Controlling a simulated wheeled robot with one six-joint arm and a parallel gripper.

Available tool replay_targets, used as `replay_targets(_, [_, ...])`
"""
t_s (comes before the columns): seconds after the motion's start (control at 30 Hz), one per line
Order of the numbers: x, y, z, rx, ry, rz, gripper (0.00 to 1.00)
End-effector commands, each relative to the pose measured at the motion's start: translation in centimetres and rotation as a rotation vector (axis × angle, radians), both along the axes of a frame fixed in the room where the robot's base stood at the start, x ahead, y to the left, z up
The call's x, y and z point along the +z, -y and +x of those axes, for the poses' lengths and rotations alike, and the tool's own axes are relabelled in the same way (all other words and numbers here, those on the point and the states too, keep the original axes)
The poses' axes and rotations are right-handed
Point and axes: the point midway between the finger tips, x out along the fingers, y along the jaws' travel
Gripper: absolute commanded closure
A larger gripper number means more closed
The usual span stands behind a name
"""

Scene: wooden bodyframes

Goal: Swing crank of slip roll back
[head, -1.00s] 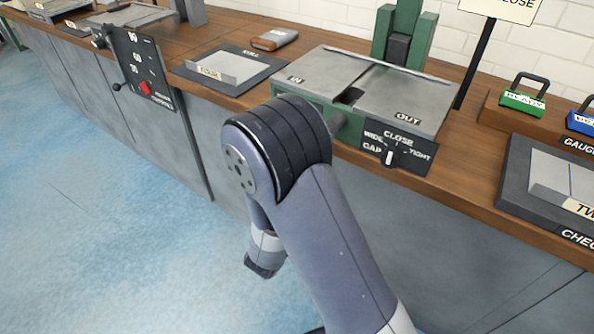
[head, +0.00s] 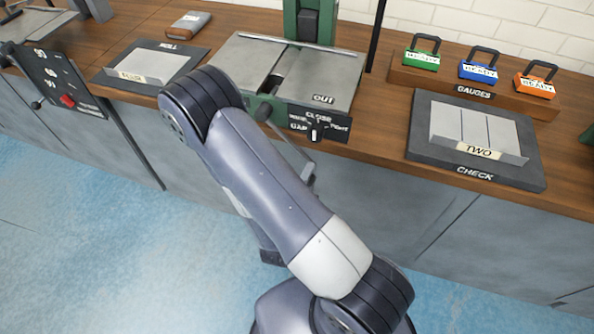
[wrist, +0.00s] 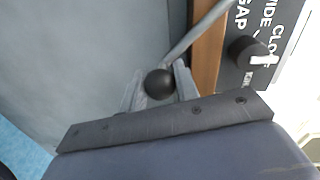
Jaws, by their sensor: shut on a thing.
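The slip roll (head: 335,82) stands on the bench, with grey plates, a green body and an "OUT" label. Its crank hub (head: 264,111) is on the front. The crank rod (head: 288,148) slants down and right from the hub, in front of the cabinet. In the wrist view the rod (wrist: 203,33) runs down to a black ball knob (wrist: 159,83). My gripper (wrist: 160,92) is shut on this knob, one finger on each side. In the head view my arm hides most of the gripper; only a bit (head: 308,173) shows at the rod's lower end.
A gap dial panel (head: 318,125) sits just right of the crank hub. A "CHECK" tray (head: 520,176) and a gauge rack (head: 480,93) with padlock-shaped gauges are to the right. A folder tray (head: 185,62) and a black lever panel (head: 60,80) are left. The blue floor is clear.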

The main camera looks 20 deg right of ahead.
Motion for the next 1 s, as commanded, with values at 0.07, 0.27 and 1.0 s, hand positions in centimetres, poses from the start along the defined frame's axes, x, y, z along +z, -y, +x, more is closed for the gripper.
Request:
replay_targets(0.07, [0.8, 0.5, -0.4, -0.004, -0.024, -0.030, 1.00])
replay_targets(0.27, [1.5, 1.0, -0.8, -0.003, -0.059, -0.076, 1.00])
replay_targets(1.0, [1.7, 1.2, -0.9, -0.003, -0.067, -0.093, 0.54])
